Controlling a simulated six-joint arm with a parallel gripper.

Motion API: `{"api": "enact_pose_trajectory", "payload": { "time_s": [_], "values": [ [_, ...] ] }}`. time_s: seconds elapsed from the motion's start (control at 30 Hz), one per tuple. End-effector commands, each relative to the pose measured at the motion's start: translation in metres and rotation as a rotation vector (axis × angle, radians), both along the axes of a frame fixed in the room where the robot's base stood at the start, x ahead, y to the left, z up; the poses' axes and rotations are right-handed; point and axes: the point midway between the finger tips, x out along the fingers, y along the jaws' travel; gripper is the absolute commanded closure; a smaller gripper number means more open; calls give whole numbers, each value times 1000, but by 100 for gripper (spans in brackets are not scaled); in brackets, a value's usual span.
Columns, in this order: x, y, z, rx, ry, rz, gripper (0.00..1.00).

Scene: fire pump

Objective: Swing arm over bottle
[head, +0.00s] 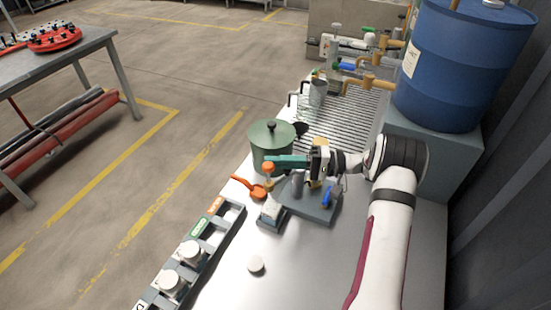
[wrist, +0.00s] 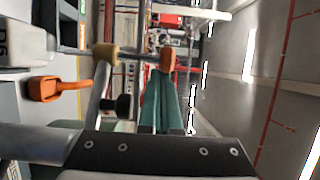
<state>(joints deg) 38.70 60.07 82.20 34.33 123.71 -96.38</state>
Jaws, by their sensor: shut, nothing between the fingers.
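My gripper (head: 270,162), with teal fingers, is shut and empty. It reaches left across a small fixture with a dark grey base (head: 310,205). In the wrist view the fingertips (wrist: 162,80) lie beside an orange knob (wrist: 168,60) at the end of a grey swing arm (wrist: 135,53) with a yellow collar (wrist: 105,52). The knob (head: 268,168) also shows just below the fingertips in the head view; I cannot tell if they touch. A grey cylinder (head: 297,184) stands on the base, possibly the bottle. A white labelled block (head: 271,211) is at its front left.
A green lidded pot (head: 265,140) stands close behind my gripper. An orange scoop-like tool (head: 250,187) lies to the left. A rack (head: 190,255) holds white-capped containers. A blue drum (head: 460,65) is at the back right. The front of the bench is mostly clear.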

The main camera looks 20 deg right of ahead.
Motion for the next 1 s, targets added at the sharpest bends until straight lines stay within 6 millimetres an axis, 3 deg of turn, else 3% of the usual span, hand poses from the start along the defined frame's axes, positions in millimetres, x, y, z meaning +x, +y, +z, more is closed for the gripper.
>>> {"api": "enact_pose_trajectory", "payload": {
  "time_s": [0.67, 0.77, 1.0],
  "values": [
    [-2, -3, 0, 0, 0, -2, 100],
    [-7, -16, 0, -1, -2, -4, 100],
    [-30, -70, 0, 0, -2, -5, 100]
  ]
}}
